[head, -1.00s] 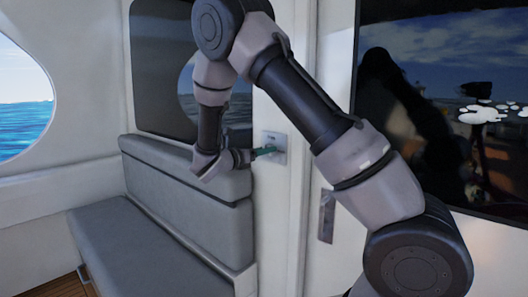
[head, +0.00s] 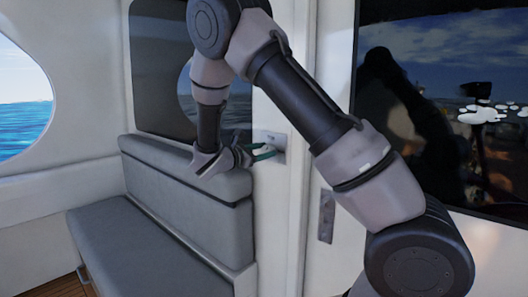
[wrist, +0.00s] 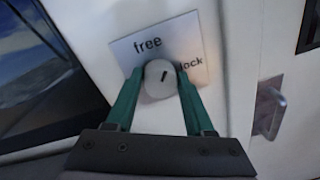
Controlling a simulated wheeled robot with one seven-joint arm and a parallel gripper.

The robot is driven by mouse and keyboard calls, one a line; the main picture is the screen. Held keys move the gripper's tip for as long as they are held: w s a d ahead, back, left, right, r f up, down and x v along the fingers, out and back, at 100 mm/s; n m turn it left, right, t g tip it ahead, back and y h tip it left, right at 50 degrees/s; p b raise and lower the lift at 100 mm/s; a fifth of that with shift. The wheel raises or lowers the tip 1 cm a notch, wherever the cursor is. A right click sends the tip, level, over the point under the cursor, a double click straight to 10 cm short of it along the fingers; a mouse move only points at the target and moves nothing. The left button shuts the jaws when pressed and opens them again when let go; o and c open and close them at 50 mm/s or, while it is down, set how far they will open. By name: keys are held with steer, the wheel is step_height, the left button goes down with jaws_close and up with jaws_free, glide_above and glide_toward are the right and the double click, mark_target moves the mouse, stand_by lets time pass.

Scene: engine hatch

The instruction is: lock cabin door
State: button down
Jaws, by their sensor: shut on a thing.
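A round grey lock knob (wrist: 157,90) sits on a pale plate printed "free" and "lock" (wrist: 186,48). A short dark mark on the knob slants up and slightly right, between the two words. My gripper (wrist: 160,88) has its two green fingers shut on the knob, one on each side. In the head view my gripper (head: 264,153) is at the same lock plate (head: 262,136) on the white post, and the knob is too small to make out. The cabin door (head: 340,258) is on the right, with a metal handle (head: 326,215).
A grey bench seat (head: 145,245) with a padded back (head: 180,170) stands left of the post. A dark window (head: 160,60) is above it, and a large dark glass panel (head: 450,100) is at right. The door handle (wrist: 268,108) shows right of the plate in the wrist view.

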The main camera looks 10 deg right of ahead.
steer(key=m, duration=0.5)
steer(key=shift+s+f, duration=0.15)
steer(key=m, duration=0.5)
steer(key=shift+y, duration=0.3)
steer(key=shift+f+m, duration=0.1)
steer(key=shift+m, duration=0.2)
steer(key=shift+c, duration=1.4)
jaws_free()
steer(key=v, duration=1)
steer(key=shift+s+a, duration=0.2)
steer(key=shift+s, duration=0.15)
steer(key=shift+f, duration=0.1)
